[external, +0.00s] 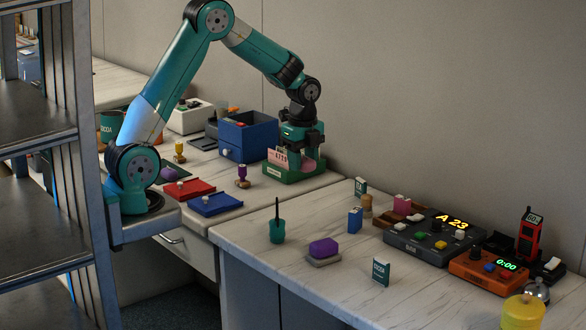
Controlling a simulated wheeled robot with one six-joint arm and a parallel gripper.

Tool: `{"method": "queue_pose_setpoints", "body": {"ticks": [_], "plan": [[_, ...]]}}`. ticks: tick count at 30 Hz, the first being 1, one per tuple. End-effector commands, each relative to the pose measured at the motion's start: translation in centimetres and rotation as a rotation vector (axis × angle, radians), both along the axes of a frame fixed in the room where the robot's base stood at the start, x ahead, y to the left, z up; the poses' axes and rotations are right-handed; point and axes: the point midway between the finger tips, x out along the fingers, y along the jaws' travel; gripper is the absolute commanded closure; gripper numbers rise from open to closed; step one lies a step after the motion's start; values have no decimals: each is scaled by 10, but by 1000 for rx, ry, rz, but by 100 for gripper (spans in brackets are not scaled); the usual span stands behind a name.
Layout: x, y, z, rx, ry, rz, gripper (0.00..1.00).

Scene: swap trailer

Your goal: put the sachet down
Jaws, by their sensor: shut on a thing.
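My gripper (308,160) points down over a green open box (287,178) at the back right of the left-hand worktop. It is shut on a small pink thing (309,163), which I take to be the sachet. Only part of it shows between the dark fingers. I cannot tell whether the sachet touches the box floor. A pale pink card with printed figures (278,157) stands in the box, left of my gripper.
A blue drawer box (248,137) stands left of the green box. A purple-topped stamp (242,175) and red (188,191) and blue (215,204) pads lie in front. The right worktop holds a dark console (433,237), an orange timer (487,272) and small packets.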

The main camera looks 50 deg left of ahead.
Motion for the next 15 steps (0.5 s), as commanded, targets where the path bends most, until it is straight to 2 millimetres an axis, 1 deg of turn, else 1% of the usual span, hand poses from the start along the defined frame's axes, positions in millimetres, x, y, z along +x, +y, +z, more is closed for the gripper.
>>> {"method": "queue_pose_setpoints", "body": {"ticks": [1, 3, 6, 10, 15], "plan": [[1, 0, 15, -1, -6, 0, 81], [0, 0, 30, 0, -3, 0, 81], [1, 0, 46, 0, -3, 0, 81], [0, 0, 58, 0, -1, 0, 81], [0, 1, 62, 0, 1, 2, 81]]}}
